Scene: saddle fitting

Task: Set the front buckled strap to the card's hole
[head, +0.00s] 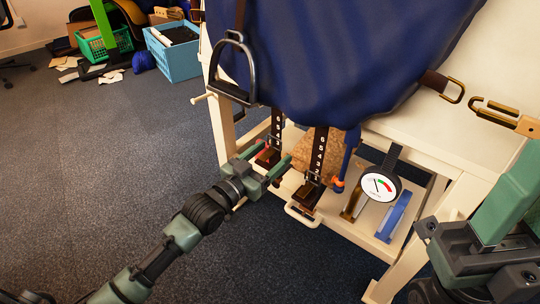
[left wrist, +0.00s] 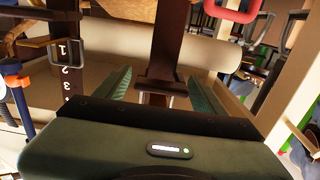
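Two dark, numbered straps hang below the blue cloth: the left strap (head: 277,128) and the right strap (head: 318,150). Each ends low in a dark brown buckle end; I cannot tell which is the front one. My left gripper (head: 266,165) is open at the lower end of the left strap, one finger on either side. In the left wrist view a dark strap (left wrist: 168,40) hangs between the spread fingers, its wide lower end (left wrist: 160,86) between them. Contact is unclear. The other strap (left wrist: 66,75) shows 1, 2, 3. My right gripper (head: 485,262) is partly visible. I recognise no card.
A metal stirrup (head: 233,70) hangs at upper left. A round gauge (head: 381,186) and a blue piece (head: 393,217) are by the cream stand's shelf (head: 350,232). A loose strap with hooks (head: 495,112) is at right. Carpet (head: 110,170) at left is clear.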

